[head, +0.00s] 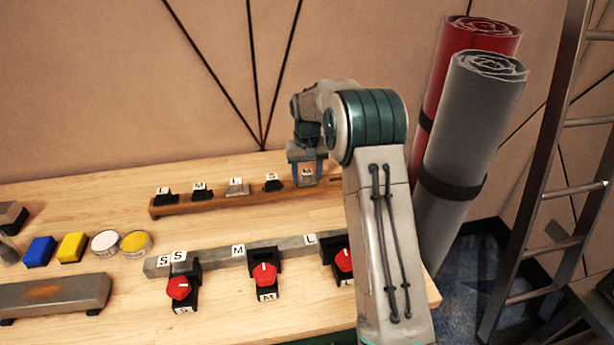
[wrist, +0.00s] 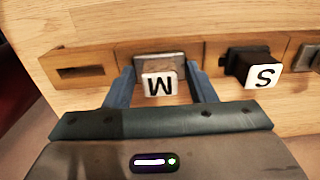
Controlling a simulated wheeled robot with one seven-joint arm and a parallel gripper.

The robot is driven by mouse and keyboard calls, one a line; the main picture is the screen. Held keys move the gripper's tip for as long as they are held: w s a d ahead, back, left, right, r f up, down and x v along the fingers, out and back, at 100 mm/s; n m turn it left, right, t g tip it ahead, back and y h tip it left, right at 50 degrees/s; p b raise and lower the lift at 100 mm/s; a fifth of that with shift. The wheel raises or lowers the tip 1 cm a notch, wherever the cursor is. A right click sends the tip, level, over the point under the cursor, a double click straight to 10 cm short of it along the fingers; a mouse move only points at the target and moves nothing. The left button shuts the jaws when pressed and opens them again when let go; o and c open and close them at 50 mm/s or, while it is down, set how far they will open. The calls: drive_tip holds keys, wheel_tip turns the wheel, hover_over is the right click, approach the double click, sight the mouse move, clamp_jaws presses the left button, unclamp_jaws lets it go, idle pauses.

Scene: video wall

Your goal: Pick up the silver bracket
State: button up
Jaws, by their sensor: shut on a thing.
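My gripper (head: 307,176) is at the right part of a wooden rack (head: 215,203). In the wrist view my gripper (wrist: 158,88) has its blue-grey fingers on both sides of a silver bracket (wrist: 160,62) and is shut on it. The bracket has a white label with an M, which shows upside down. The bracket is at its place in the rack; I cannot tell whether it is lifted. Another silver bracket (head: 238,190) stands further left in the rack in the head view, among black ones.
A black bracket labelled S (wrist: 252,68) stands close beside my gripper. An empty slot (wrist: 80,72) is on the other side. In front are a metal rail (head: 210,255) with red-knobbed clamps (head: 264,275), a blue block (head: 39,251) and a yellow block (head: 72,246). Rolled mats (head: 470,130) stand right.

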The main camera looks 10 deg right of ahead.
drive_tip(key=shift+r, duration=0.6)
wheel_tip(320, 180, up, 3)
drive_tip(key=shift+f, duration=0.2)
drive_tip(key=s+d+r+b, duration=0.1)
drive_tip(key=s+d+r, duration=0.4)
drive_tip(key=s, duration=0.5)
wheel_tip(320, 180, up, 2)
drive_tip(key=shift+s+r+b, duration=0.1)
drive_tip(key=shift+s+b, duration=0.15)
drive_tip(key=shift+b, duration=0.05)
